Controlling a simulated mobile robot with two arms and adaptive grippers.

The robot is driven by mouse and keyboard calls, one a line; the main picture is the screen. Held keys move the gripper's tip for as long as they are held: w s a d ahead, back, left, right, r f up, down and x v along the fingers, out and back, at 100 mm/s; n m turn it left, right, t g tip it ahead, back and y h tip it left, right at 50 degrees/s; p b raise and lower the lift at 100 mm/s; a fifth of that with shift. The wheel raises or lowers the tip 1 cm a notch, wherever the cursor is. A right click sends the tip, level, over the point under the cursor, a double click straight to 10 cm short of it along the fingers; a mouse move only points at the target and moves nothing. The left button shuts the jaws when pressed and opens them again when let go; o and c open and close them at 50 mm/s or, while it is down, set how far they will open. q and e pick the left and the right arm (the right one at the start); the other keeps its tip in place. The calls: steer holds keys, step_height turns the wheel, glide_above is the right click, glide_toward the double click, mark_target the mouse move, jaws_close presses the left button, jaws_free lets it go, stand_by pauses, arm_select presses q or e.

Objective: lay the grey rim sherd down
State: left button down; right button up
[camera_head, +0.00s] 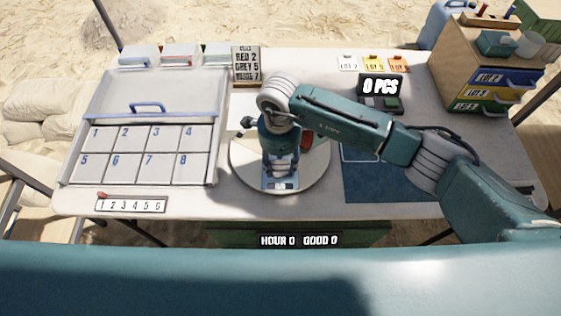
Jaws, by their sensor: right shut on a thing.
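My right gripper (280,182) points down over the round pale turntable (243,172), near its front part. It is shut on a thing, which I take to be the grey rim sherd. The sherd is hidden under the gripper, and I cannot tell whether it touches the turntable. A reddish piece (307,141) shows on the turntable just behind and right of the gripper, partly covered by my arm. My left gripper is not in view.
A case with numbered compartments (143,153) stands at the left. A blue mat (378,180) lies right of the turntable. A counter display (380,86) and a small drawer cabinet (505,77) stand at the back right. A number strip (131,205) lies front left.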

mark_target(280, 168)
steer(key=o, duration=0.9)
steer(key=shift+f, duration=0.15)
steer(key=shift+r+p, duration=0.35)
steer(key=shift+r+b, duration=0.35)
step_height(280, 168, up, 11)
steer(key=shift+a+b, duration=0.1)
steer(key=shift+b, duration=0.8)
steer(key=shift+s+f, duration=0.1)
